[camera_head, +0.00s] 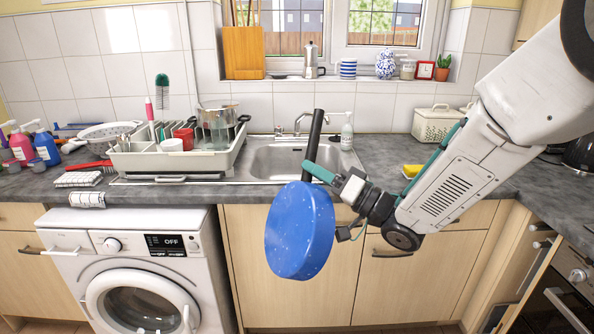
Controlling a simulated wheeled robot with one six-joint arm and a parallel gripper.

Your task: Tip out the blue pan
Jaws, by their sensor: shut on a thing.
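The blue pan (301,231) hangs in the air in front of the counter edge and the cupboard doors. It is strongly tilted, with its speckled blue outer base facing me. Its inside is hidden. Its black handle (316,135) points up, in front of the sink. My gripper (318,175) comes in from the right and is shut on the handle near the pan body. The steel sink (282,162) is behind the handle, and its basin is partly hidden.
A dish rack (175,165) with dishes stands left of the sink, with a pot (216,120) on it. The tap (310,120) and a soap bottle (346,132) are behind the sink. A washing machine (135,270) stands at lower left.

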